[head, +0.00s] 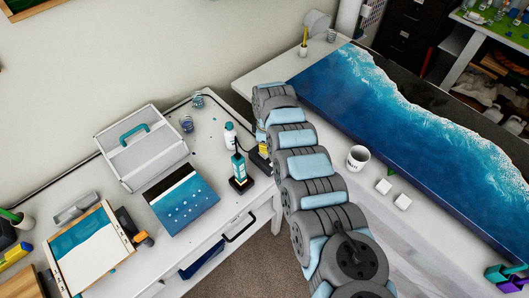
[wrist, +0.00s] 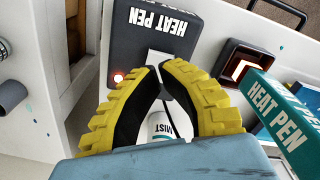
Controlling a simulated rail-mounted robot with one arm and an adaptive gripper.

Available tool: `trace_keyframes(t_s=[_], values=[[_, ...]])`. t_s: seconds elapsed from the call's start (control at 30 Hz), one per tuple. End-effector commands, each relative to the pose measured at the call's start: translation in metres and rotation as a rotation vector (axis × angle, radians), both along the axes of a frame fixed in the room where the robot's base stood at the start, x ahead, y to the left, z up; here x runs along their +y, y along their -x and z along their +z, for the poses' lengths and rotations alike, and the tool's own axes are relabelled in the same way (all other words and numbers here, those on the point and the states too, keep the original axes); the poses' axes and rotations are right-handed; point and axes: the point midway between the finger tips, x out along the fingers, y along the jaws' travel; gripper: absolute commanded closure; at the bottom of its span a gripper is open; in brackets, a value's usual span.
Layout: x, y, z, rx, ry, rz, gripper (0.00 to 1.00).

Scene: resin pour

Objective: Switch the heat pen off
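The dark heat pen control box (wrist: 128,38), lettered HEAT PEN, is at the top of the wrist view. A small red light (wrist: 118,77) glows on its edge, and a pale switch-like patch (wrist: 160,62) lies by my fingertips. My gripper (wrist: 158,68) has its yellow and black fingertips drawn together, empty, right at this patch; I cannot tell whether they touch it. In the head view the teal pen (head: 239,166) stands left of my gripper (head: 263,150).
A white MIST bottle (wrist: 160,126) shows between my fingers, and stands behind the pen in the head view (head: 230,135). A blue resin panel (head: 181,198) and a grey case (head: 140,150) lie to the left. A white mug (head: 358,158) stands right of my arm.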

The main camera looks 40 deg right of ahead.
Motion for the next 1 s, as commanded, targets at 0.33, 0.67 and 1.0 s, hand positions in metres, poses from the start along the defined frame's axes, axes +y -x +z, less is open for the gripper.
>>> trace_keyframes(t_s=[0.33,0.67,1.0], values=[[-0.0001,0.0001,0.0000,0.000,0.000,0.000,1.00],[0.0001,-0.0002,-0.0023,0.000,0.000,0.000,1.00],[0.0001,-0.0002,-0.0065,0.000,0.000,0.000,1.00]])
